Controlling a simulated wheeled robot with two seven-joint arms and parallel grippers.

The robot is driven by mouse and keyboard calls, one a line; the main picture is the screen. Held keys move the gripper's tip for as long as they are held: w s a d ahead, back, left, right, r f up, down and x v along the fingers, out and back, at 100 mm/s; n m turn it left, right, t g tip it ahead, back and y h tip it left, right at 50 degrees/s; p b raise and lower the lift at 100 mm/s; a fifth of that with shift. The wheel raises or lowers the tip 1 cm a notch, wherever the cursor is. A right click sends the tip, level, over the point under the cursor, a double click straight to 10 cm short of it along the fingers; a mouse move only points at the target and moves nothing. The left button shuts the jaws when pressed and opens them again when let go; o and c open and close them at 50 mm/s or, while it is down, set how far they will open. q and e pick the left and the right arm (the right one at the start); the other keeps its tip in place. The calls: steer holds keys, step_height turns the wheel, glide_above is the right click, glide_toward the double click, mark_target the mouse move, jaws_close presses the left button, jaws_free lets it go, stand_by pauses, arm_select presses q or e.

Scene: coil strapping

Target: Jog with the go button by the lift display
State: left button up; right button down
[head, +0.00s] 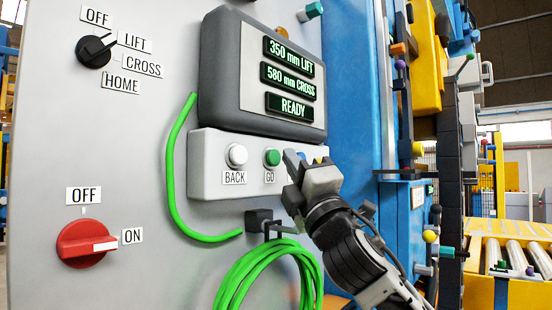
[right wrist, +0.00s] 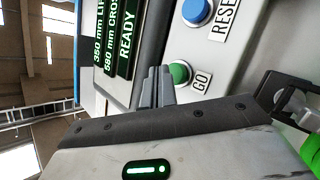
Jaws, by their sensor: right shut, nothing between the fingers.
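The green go button (head: 272,157) sits in a pale button box under the lift display (head: 288,75), which reads 350 mm LIFT, 580 mm CROSS and READY. The go button also shows in the right wrist view (right wrist: 179,73). My right gripper (head: 292,162) is shut and empty, its fingertips close beside the go button, on its right in the head view. In the right wrist view the fingertips (right wrist: 158,78) overlap the button's edge; I cannot tell whether they touch it. My left gripper is not in view.
A white BACK button (head: 236,155) is left of go; a blue RESET button (right wrist: 196,11) is on the other side. A selector knob (head: 94,51) and red switch (head: 88,244), at ON, are on the panel. A green cable coil (head: 238,272) hangs below.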

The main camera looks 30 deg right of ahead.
steer(key=s, duration=0.1)
steer(key=s+d, duration=0.1)
steer(key=s, duration=0.1)
steer(key=s+d, duration=0.1)
steer(key=shift+s+b, duration=0.3)
steer(key=shift+b, duration=0.05)
stand_by(0.4)
